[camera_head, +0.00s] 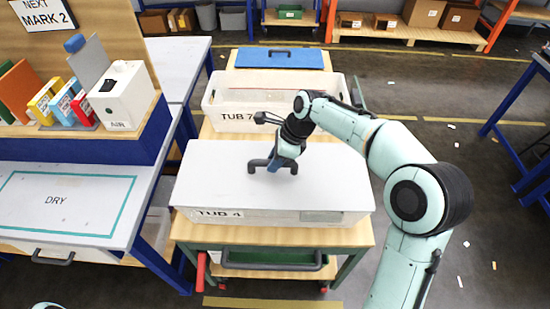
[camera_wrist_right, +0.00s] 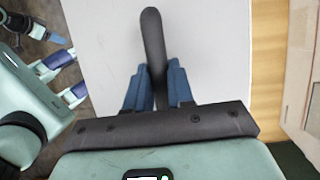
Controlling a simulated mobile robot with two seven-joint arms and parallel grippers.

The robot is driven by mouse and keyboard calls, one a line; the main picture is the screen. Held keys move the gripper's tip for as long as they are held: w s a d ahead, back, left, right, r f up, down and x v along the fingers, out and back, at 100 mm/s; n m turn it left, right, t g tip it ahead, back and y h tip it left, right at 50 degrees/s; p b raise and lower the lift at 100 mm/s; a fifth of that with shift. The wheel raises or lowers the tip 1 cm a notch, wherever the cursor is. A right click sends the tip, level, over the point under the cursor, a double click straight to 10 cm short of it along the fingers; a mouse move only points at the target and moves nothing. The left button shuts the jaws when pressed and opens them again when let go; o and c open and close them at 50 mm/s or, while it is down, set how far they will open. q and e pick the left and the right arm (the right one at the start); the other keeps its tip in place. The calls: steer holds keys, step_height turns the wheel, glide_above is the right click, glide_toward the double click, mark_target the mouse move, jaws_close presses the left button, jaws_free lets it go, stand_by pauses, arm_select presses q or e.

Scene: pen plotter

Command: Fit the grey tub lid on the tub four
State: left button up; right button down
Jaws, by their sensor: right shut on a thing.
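The grey tub lid (camera_head: 225,180) is a flat pale panel with a dark arched handle (camera_head: 257,163). It lies level over tub four (camera_head: 270,217), covering its opening and the top of its label; I cannot tell whether it is fully seated. My right gripper (camera_head: 285,163) is shut on the handle. In the right wrist view, the handle (camera_wrist_right: 153,45) stands between the blue fingers, with the lid (camera_wrist_right: 100,30) behind. Only a sliver of my left arm shows at the bottom left of the head view. Teal and blue parts of mine at the wrist view's left are unclear.
Tub four stands on a wood-topped cart (camera_head: 290,236). Open tub 7 (camera_head: 285,92) is just behind, with a blue lid (camera_head: 280,58) beyond it. A bench with a DRY area (camera_head: 65,200) is close on the left. Floor to the right is mostly clear.

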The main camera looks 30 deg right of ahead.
steer(key=c, duration=0.9)
jaws_free()
arm_select(q)
steer(key=w+r+p, duration=0.1)
steer(key=r+p, duration=0.1)
steer(key=shift+w+r, duration=0.4)
arm_select(e)
steer(key=v, duration=1.3)
steer(key=shift+r, duration=0.25)
arm_select(q)
steer(key=shift+s, duration=0.1)
arm_select(e)
steer(key=shift+s, duration=0.1)
